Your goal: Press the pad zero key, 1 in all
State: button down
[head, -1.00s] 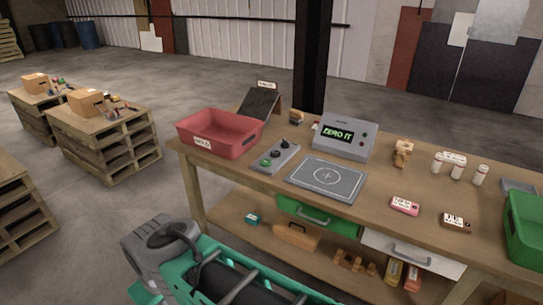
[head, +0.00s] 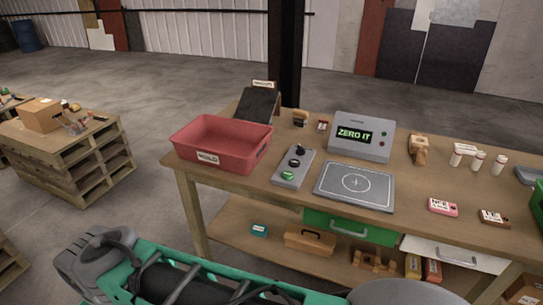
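The grey pad (head: 375,197), with a circle and cross marked on it, lies bare on the wooden workbench. Left of it is a narrow grey key box (head: 285,180) with a green key (head: 288,174) at the near end, a dark key (head: 294,163) in the middle and a black knob-like part (head: 301,149) at the far end. I cannot read which is the zero key. Behind the pad stands a grey detector unit (head: 374,151) whose green screen (head: 355,134) reads "ZERO IT". My gripper is not in view; only parts of my own arm show along the bottom.
A red bin (head: 208,157) labelled HOLD stands left of the key box, with a dark sloped board (head: 257,104) behind. A wooden block piece (head: 419,149), white bottles (head: 478,161), a pink box (head: 443,206) and a brown box (head: 494,216) lie right. A green bin (head: 538,208) is at the right edge.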

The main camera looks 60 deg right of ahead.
aim_at(293, 163)
jog(key=z, duration=0.3)
jog(key=i, duration=0.9)
jog(key=z, duration=1.35)
jog(key=i, duration=0.7)
jog(key=z, duration=0.7)
